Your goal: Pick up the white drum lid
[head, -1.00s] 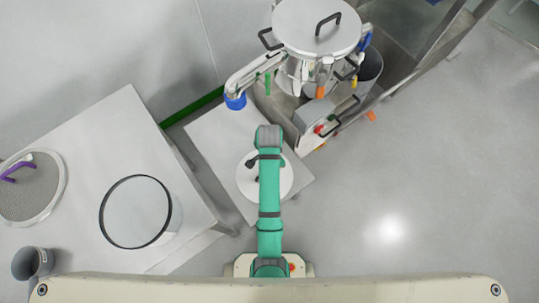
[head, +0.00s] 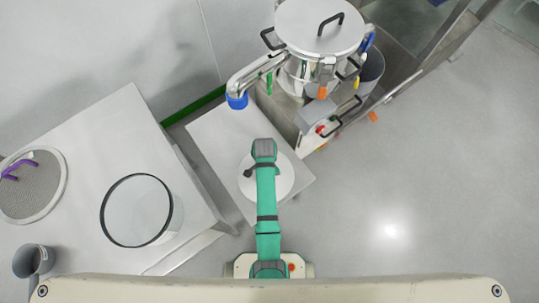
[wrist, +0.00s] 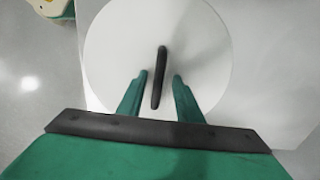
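The white drum lid (head: 284,182) is a round disc lying on a small pale table, partly hidden by my arm in the head view. In the wrist view the lid (wrist: 120,45) fills the middle, with its black bar handle (wrist: 160,78) running up and down the picture. My gripper (wrist: 160,78) is open, with one green finger on each side of the handle's near part and gaps on both sides. In the head view the fingers are hidden under my arm.
The small table (head: 215,135) has bare surface around the lid. A steel machine (head: 318,30) stands behind right. Floor at right is open.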

